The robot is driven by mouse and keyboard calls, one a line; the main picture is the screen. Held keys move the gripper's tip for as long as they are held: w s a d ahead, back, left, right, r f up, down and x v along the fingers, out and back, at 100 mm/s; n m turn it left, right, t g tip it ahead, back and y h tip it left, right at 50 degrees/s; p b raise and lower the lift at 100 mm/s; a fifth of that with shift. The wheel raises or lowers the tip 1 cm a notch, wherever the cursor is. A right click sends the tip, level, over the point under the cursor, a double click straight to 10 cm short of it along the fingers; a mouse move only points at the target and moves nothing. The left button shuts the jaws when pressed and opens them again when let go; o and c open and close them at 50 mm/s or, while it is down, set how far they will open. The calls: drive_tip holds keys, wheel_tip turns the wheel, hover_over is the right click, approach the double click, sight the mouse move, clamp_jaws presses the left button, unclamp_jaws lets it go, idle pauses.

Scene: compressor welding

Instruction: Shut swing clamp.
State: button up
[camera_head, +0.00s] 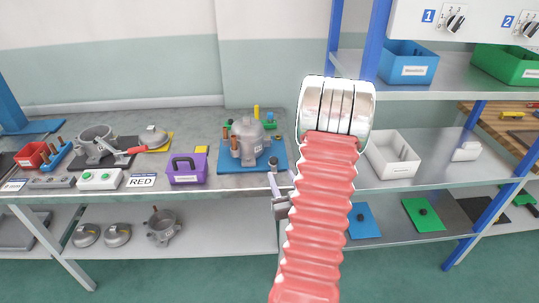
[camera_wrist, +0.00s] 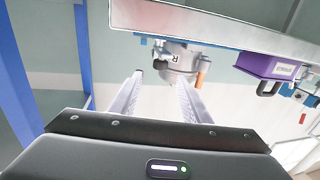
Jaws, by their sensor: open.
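A clamp with a red handle (camera_head: 133,150) sits at the pot-shaped housing (camera_head: 95,143) on a dark plate on the left part of the bench. I take it as the swing clamp; whether its arm is swung out is too small to tell. My gripper (camera_head: 281,176) is open and empty, in front of the bench edge, well to the right of that clamp. In the wrist view its two fingers (camera_wrist: 160,80) stand apart with nothing between them. A grey compressor (camera_head: 247,140) with copper stubs stands on a blue plate (camera_head: 228,167) beyond the gripper; it shows upside down in the wrist view (camera_wrist: 178,62).
A blue post (camera_head: 376,40) and shelves with bins stand to the right. My red-sleeved arm hides part of the bench.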

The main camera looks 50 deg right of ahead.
sight(273, 157)
drive_tip(key=shift+w+d, duration=0.1)
idle(0.3)
drive_tip(key=x, duration=1.3)
drive_tip(key=shift+w+d, duration=0.1)
drive_tip(key=shift+w, duration=0.1)
clamp_jaws()
